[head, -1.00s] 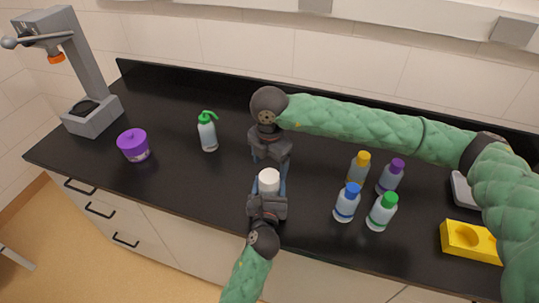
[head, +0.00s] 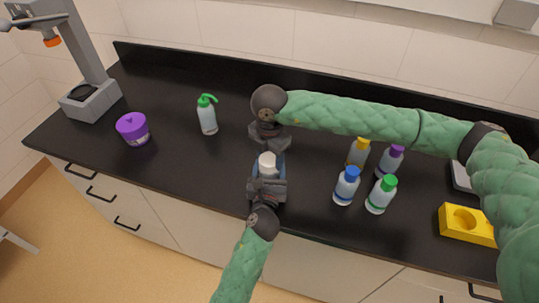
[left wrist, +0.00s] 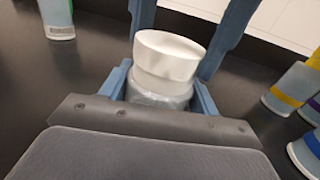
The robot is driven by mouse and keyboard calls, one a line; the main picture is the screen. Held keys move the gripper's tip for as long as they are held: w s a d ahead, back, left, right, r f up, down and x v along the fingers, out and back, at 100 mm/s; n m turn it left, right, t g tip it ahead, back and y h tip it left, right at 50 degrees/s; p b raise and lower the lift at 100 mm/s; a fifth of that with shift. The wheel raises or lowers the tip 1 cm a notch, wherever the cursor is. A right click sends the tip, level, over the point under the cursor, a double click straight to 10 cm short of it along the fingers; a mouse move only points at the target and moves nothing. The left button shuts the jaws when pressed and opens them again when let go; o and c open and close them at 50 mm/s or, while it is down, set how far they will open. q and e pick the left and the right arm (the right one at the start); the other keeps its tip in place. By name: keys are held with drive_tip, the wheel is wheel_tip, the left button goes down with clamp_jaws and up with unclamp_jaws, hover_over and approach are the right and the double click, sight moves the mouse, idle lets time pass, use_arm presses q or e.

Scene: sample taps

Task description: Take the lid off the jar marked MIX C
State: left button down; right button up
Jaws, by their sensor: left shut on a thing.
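A small jar with a white lid (head: 267,160) is held upright near the counter's front edge; its marking cannot be read. The lid (left wrist: 170,55) sits on the clear jar body (left wrist: 158,99) in the left wrist view. My left gripper (head: 267,178) is shut on the jar body from the front, with blue fingers on both sides. My right gripper (head: 270,145) comes in from behind. In the left wrist view its two blue fingers stand apart behind the lid, with a gap between them. Contact of those fingers with the lid does not show.
Bottles with blue (head: 346,187), green (head: 381,195), yellow (head: 358,153) and purple (head: 391,161) caps stand to the right. A yellow block (head: 466,222) lies further right. A green-topped pump bottle (head: 207,116), purple tub (head: 133,129) and grey stand (head: 92,98) are left. Counter between is clear.

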drive_tip(key=n, duration=0.7)
drive_tip(key=shift+n, duration=0.3)
drive_tip(key=n, duration=1)
drive_tip(key=shift+r, duration=0.1)
drive_tip(key=n, duration=3)
drive_tip(key=shift+w, duration=0.1)
drive_tip(key=n, duration=0.6)
drive_tip(key=shift+n, duration=0.3)
drive_tip(key=shift+r, duration=0.45)
